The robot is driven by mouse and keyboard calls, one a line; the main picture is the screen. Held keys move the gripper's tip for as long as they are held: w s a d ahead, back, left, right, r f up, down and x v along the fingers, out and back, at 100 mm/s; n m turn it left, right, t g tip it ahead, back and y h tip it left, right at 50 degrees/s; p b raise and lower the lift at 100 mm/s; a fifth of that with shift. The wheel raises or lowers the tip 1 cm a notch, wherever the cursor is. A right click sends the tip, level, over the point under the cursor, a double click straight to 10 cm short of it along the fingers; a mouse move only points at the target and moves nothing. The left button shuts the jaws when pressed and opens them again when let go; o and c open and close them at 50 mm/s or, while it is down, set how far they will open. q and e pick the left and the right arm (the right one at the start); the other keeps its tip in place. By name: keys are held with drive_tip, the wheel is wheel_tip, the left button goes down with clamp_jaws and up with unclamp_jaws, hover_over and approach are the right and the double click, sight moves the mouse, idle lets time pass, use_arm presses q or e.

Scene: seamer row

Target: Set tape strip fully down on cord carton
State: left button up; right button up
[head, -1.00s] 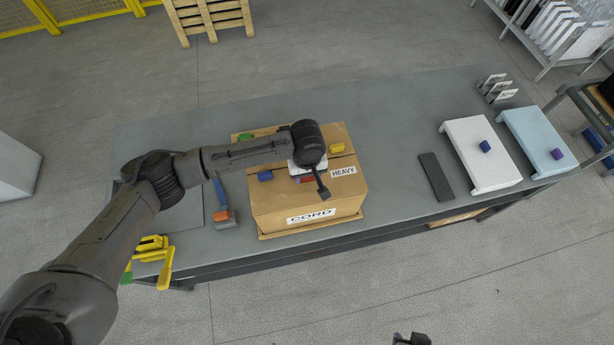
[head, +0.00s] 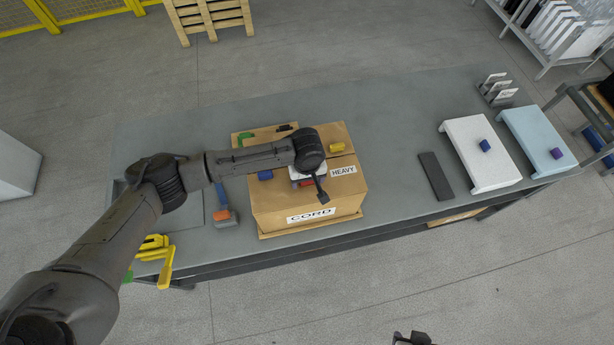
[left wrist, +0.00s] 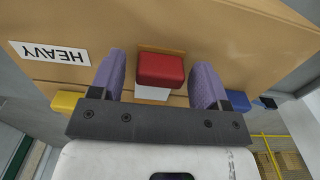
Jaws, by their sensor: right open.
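The cord carton (head: 290,200) is a brown box with CORD and HEAVY labels, standing on the grey bench. My left gripper (left wrist: 160,72) is over its top, fingers apart on either side of a red block (left wrist: 160,70), with small gaps showing. The red block also shows in the head view (head: 306,183), partly hidden by my left wrist. A tan strip edge (left wrist: 150,48) and a white piece (left wrist: 152,94) show around the block; I cannot tell whether the strip lies fully flat. My right gripper (head: 412,339) is open at the bottom edge, away from the bench, only partly in view.
Blue (head: 265,175), yellow (head: 337,148) and green (head: 245,137) pieces are on or beside the carton top. A blue-orange tool (head: 225,216) lies left of the carton. A dark bar (head: 435,176) and white stand (head: 480,155) are to the right, with clear bench between.

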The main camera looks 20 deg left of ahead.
use_arm(q)
drive_tip(key=shift+r, duration=0.25)
wheel_tip(320, 180, up, 12)
idle(0.6)
drive_tip(key=s+d+f+m+t+h, duration=0.1)
drive_tip(key=s+d+f+m+h, duration=0.2)
drive_tip(key=s, duration=0.4)
drive_tip(key=s+d+f+m+t+h, duration=0.1)
drive_tip(key=s+d+f+m, duration=0.3)
drive_tip(key=s+f, duration=0.25)
drive_tip(key=s+a+f+m+t+y, duration=0.1)
drive_tip(key=s+a+m+y, duration=0.1)
drive_tip(key=s+a, duration=1.1)
drive_tip(key=s+y, duration=0.1)
drive_tip(key=s, duration=0.2)
drive_tip(key=shift+a+f+t+y, duration=0.3)
drive_tip(key=shift+a+y, duration=0.1)
